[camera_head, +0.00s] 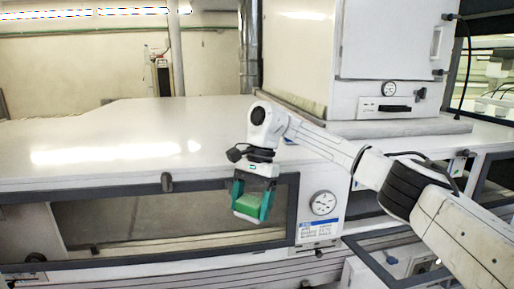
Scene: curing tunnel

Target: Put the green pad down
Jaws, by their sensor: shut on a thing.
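My gripper (252,205) hangs at the end of my arm in the middle of the view, its teal fingers pointing down. It is shut on the green pad (250,203), a small bright green block with a whitish lower part between the fingers. The pad is in front of the dark-framed window of the white machine, below the level of its top. The fingers hide the pad's sides, and I cannot tell whether its underside touches anything.
The white machine's broad top (120,130) is bare at the left and centre. A round gauge (323,203) is on its front, right of the gripper. A white cabinet (388,45) stands at the back right. A grey vertical duct (249,50) rises behind.

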